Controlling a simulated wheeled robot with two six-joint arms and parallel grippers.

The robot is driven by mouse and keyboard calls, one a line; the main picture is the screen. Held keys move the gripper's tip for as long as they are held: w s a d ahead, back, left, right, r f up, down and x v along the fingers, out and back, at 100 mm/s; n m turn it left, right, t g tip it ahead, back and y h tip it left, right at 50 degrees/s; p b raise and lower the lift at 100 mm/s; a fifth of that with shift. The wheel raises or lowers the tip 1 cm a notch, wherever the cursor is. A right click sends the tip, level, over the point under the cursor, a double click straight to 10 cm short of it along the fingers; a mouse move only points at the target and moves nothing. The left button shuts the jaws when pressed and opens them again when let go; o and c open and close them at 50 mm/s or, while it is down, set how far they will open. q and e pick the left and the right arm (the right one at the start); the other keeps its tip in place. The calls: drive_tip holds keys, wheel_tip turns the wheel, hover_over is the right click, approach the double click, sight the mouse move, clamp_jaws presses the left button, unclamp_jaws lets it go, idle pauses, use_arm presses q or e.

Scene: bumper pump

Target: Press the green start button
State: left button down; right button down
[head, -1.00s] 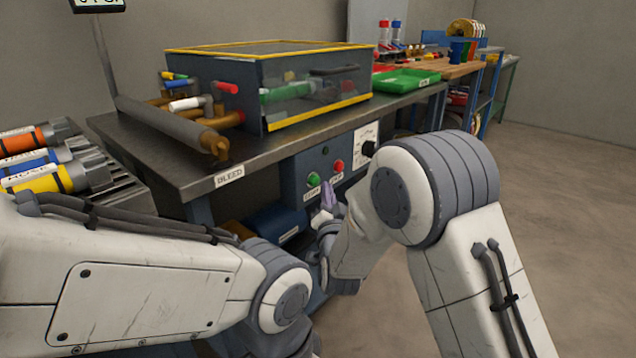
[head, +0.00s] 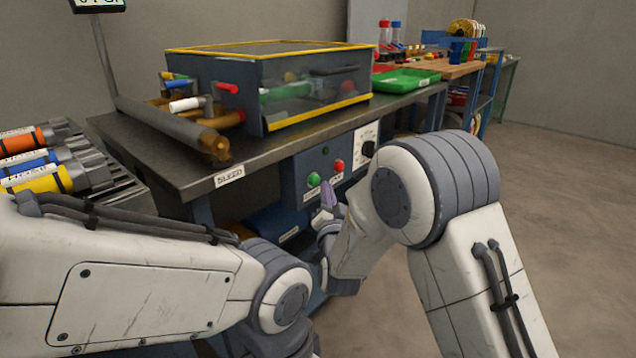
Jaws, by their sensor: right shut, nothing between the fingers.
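The green start button (head: 313,179) is on the blue control panel (head: 303,205) under the front edge of the bench. A label sits below it, and the red button (head: 339,165) is to its right. My right gripper (head: 327,190) is shut and empty. Its fingertips are just below and right of the green button, in front of the panel. I cannot tell whether they touch the panel. The green button is fully visible. My left arm crosses the lower left, and its gripper is out of view.
A clear-sided box with yellow edges (head: 270,45) stands on the bench (head: 190,180) above the panel. A dial (head: 367,140) is at the panel's right. Orange, blue and yellow cylinders (head: 35,160) lie at the left. Open floor (head: 560,200) is on the right.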

drive_tip(key=shift+w+a, duration=0.15)
idle(0.8)
drive_tip(key=shift+w+a, duration=0.2)
drive_tip(key=shift+a, duration=0.05)
drive_tip(key=shift+w+a, duration=0.3)
drive_tip(key=shift+a, duration=0.1)
idle(0.7)
idle(0.4)
drive_tip(key=shift+s+d+b, duration=0.55)
drive_tip(key=shift+s+d, duration=0.05)
drive_tip(key=shift+d, duration=0.15)
drive_tip(key=s+d, duration=0.1)
drive_tip(key=d, duration=0.1)
drive_tip(key=s+d+b, duration=0.1)
drive_tip(key=s+d, duration=0.1)
idle(0.3)
